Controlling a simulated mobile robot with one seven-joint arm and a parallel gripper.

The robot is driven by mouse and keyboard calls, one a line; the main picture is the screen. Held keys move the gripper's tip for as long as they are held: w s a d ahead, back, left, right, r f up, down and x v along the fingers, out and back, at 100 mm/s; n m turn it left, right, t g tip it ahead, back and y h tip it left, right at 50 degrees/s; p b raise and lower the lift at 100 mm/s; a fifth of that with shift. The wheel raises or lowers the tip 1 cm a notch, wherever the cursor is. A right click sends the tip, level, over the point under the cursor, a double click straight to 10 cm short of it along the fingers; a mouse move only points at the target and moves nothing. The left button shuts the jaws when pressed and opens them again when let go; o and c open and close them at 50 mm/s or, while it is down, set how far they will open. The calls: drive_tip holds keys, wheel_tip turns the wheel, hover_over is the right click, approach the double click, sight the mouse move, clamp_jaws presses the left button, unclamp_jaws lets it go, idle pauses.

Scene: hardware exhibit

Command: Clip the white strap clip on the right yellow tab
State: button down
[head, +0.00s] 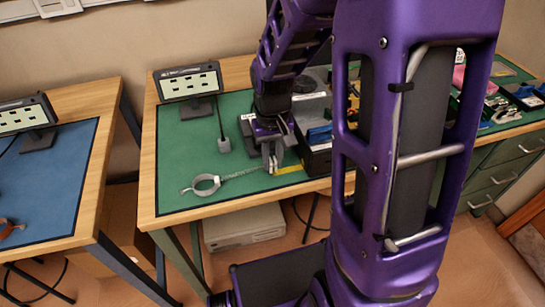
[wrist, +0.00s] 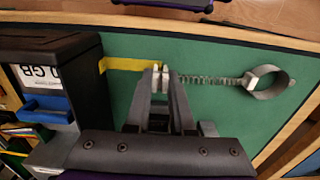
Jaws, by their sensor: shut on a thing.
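My gripper (head: 271,163) points down over the green mat and is shut on a small pale piece, the white strap clip (wrist: 160,82), mostly hidden between the fingers. A grey coiled cord (wrist: 205,81) runs from the clip to a grey wrist strap loop (head: 204,185) lying on the mat. The yellow tab (head: 289,169) is a flat strip reaching from the black box toward my fingertips. In the wrist view the tab (wrist: 130,64) ends right beside the fingertips. I cannot tell whether the clip touches it. Only one yellow tab shows.
The black box (head: 317,150) with a blue part stands just right of the gripper. A small grey device (head: 223,144) and a tablet stand (head: 189,83) are on the mat (head: 175,165) to the left. The mat's front left is clear around the strap.

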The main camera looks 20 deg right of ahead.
drive_tip(key=shift+f, duration=0.6)
idle(0.3)
drive_tip(key=c, duration=0.7)
unclamp_jaws()
drive_tip(key=o, duration=0.3)
drive_tip(key=shift+r+p, duration=0.5)
drive_tip(key=shift+r, duration=0.15)
drive_tip(key=shift+r+p, duration=2.55)
drive_tip(key=shift+r, duration=0.45)
